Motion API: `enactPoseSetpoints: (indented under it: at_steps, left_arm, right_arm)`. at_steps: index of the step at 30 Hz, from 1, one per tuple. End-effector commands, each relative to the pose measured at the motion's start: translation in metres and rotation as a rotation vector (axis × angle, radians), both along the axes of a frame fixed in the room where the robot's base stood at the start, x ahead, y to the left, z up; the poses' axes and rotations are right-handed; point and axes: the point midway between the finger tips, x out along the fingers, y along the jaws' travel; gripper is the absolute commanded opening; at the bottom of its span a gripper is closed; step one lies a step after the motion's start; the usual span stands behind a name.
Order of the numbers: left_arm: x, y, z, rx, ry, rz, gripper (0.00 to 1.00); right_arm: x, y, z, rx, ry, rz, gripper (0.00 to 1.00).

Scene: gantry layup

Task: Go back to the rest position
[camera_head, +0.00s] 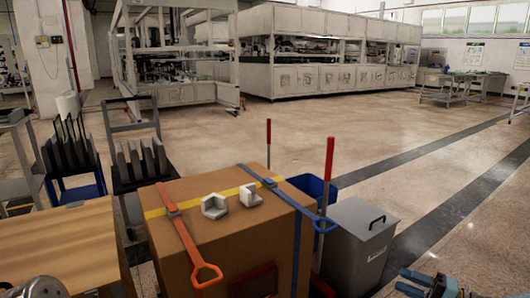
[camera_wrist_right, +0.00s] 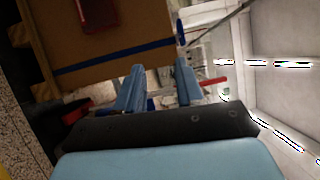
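My right gripper (camera_head: 412,283) shows at the bottom right of the head view, with its blue fingers apart and nothing seen between them. In the right wrist view its two blue fingers (camera_wrist_right: 160,88) are spread and empty. It is right of the large cardboard box (camera_head: 220,245) and the grey lidded bin, apart from both. Only a rounded metal part of my left arm (camera_head: 38,288) shows at the bottom left corner. My left gripper is not seen.
The box (camera_wrist_right: 95,40) carries an orange strap (camera_head: 187,240), a blue strap (camera_head: 290,200) and two pale corner pieces (camera_head: 215,205). The grey bin (camera_head: 358,245) stands to its right. Red-topped posts (camera_head: 329,165) rise beside the box. A wooden surface (camera_head: 60,250) is at left. Open floor lies beyond.

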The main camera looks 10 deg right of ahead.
Motion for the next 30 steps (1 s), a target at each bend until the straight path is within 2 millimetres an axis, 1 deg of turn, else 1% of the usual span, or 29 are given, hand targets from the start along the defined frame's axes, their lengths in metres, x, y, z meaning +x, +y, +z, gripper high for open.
enactPoseSetpoints:
  at_steps: [1, 5, 8, 11, 14, 15, 17, 18, 20, 21, 22, 24, 25, 27, 30]
  left_arm:
    - [0.000, 0.000, 0.000, 0.000, 0.000, 0.000, 0.37]
    - [0.000, 0.000, 0.000, 0.000, 0.000, 0.000, 0.37]
    - [0.000, 0.000, 0.000, 0.000, 0.000, 0.000, 0.37]
    - [0.000, 0.000, 0.000, 0.000, 0.001, 0.000, 0.37]
    - [0.000, 0.000, 0.001, 0.000, 0.001, 0.000, 0.37]
    - [0.000, 0.000, 0.001, 0.000, 0.001, 0.000, 0.37]
    - [0.000, 0.000, 0.001, 0.000, 0.001, 0.000, 0.37]
    - [0.000, 0.000, 0.001, -0.001, 0.000, -0.001, 0.37]
    - [0.000, -0.001, 0.002, -0.001, 0.000, -0.001, 0.37]
    - [0.000, -0.001, 0.002, -0.001, 0.000, -0.001, 0.37]
    - [0.000, -0.001, 0.002, -0.001, 0.000, -0.001, 0.37]
    - [0.000, -0.001, 0.002, -0.001, 0.000, -0.001, 0.37]
    - [0.000, -0.001, 0.003, -0.001, 0.000, -0.001, 0.37]
    - [-0.001, -0.001, 0.003, -0.001, 0.001, -0.002, 0.37]
    - [0.000, -0.001, 0.003, -0.001, 0.001, -0.002, 0.37]
  right_arm:
    - [0.003, 0.010, -0.009, -0.001, 0.035, 0.019, 0.37]
    - [0.008, 0.038, -0.038, -0.016, 0.147, 0.064, 0.37]
    - [0.009, 0.065, -0.065, -0.040, 0.253, 0.111, 0.37]
    - [0.006, 0.101, -0.099, -0.084, 0.381, 0.171, 0.37]
    - [-0.006, 0.146, -0.141, -0.167, 0.535, 0.251, 0.37]
    - [-0.016, 0.167, -0.161, -0.219, 0.605, 0.291, 0.37]
    - [-0.036, 0.202, -0.195, -0.331, 0.714, 0.358, 0.37]
    - [-0.054, 0.225, -0.217, -0.425, 0.777, 0.402, 0.37]
    - [-0.084, 0.255, -0.249, -0.600, 0.844, 0.463, 0.37]
    - [-0.102, 0.270, -0.266, -0.719, 0.856, 0.491, 0.37]
    - [-0.113, 0.279, -0.276, -0.803, 0.849, 0.506, 0.37]
    - [-0.132, 0.297, -0.292, -0.967, 0.795, 0.523, 0.37]
    - [-0.138, 0.303, -0.295, -1.021, 0.761, 0.527, 0.37]
    - [-0.148, 0.318, -0.299, -1.110, 0.677, 0.527, 0.37]
    - [-0.155, 0.334, -0.299, -1.170, 0.574, 0.522, 0.37]
